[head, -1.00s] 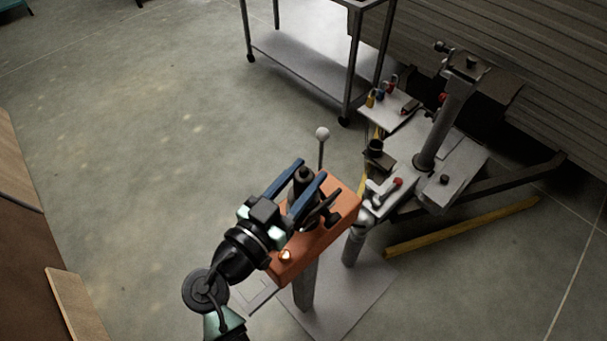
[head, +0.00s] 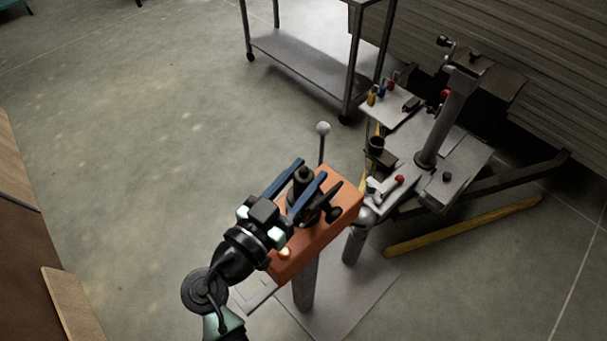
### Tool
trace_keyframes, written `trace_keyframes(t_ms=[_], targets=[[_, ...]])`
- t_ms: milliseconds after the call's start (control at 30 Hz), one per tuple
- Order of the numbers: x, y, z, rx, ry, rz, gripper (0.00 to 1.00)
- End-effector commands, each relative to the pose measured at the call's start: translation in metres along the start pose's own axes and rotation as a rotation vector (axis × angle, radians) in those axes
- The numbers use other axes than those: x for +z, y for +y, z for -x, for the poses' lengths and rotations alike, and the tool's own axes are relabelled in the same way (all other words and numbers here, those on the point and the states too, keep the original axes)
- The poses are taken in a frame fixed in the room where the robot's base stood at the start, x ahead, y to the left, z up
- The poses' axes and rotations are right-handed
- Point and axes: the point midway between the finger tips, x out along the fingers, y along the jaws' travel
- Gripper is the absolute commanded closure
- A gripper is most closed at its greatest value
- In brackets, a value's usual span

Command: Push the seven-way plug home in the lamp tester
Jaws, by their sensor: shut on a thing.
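The lamp tester is an orange box (head: 335,225) on a grey post, with a small glowing lamp (head: 284,252) on its near left end. My gripper (head: 306,186) is over the top of the box, its two blue fingers shut on the black seven-way plug (head: 304,178). The plug stands roughly upright between the fingers, over a dark socket part on the box. The arm and fingers partly cover the socket, so how deep the plug sits cannot be told. A dark flap or knob (head: 334,214) sticks out to the right of the plug.
A white-knobbed rod (head: 322,128) rises just behind the box. To the right are a trailer hitch with a grey jack post (head: 440,125), a small shelf (head: 385,115) with coloured fittings and a yellow bar (head: 465,228). A metal trolley (head: 310,68) stands behind.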

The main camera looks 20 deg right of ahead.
Motion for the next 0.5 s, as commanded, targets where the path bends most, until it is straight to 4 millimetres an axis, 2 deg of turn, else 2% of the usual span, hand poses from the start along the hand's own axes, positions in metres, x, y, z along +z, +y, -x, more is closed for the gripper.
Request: trace_keyframes(t_ms=[33, 67, 233, 267, 500], targets=[[0.0019, 0.0001, -0.0001, 0.001, 0.001, -0.001, 1.0], [0.0015, 0.0001, -0.0001, 0.001, 0.001, -0.001, 0.55], [0.0006, 0.0002, -0.0001, 0.001, 0.0, 0.0, 0.24], [0.0007, 0.0003, -0.0001, 0.001, 0.0, 0.0, 0.22], [0.0014, 0.0015, -0.0005, 0.005, -0.001, 0.001, 0.22]])
